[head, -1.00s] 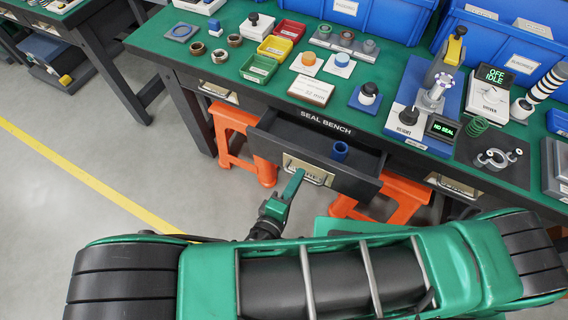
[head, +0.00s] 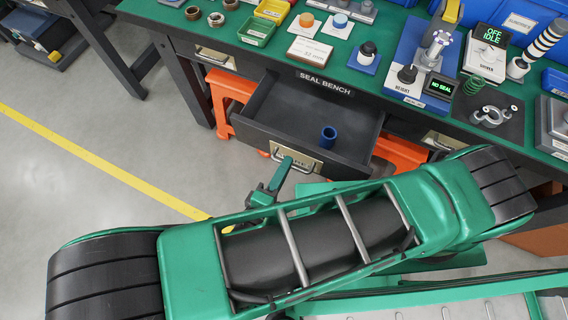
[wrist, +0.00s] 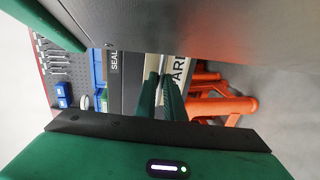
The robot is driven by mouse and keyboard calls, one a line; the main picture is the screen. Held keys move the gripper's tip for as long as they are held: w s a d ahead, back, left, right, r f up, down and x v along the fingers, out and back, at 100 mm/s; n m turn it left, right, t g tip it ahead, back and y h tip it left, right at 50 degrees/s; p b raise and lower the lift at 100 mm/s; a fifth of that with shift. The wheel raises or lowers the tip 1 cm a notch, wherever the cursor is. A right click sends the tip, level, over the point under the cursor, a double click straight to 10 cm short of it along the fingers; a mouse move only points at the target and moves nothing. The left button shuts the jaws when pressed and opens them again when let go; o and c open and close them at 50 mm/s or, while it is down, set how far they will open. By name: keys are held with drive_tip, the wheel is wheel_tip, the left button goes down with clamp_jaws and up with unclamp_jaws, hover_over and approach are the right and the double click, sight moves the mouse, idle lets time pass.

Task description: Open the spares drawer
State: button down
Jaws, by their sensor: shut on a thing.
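The spares drawer (head: 285,112) is a dark drawer under the bench, below the SEAL BENCH label, and it is pulled well out. A blue cylinder (head: 328,136) stands inside it near the front; the rest of its floor looks bare. The drawer's metal handle (head: 292,166) sits on a pale label plate at the front. My gripper (head: 284,168) is shut on the handle. In the wrist view its green fingers (wrist: 161,100) reach to the drawer's label, which is partly hidden by them.
A yellow line (head: 95,155) crosses the open floor at left.

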drive_tip(key=c, duration=1.9)
unclamp_jaws()
drive_tip(key=shift+d+f, duration=0.1)
drive_tip(key=shift+d, duration=0.05)
drive_tip(key=shift+o, duration=0.2)
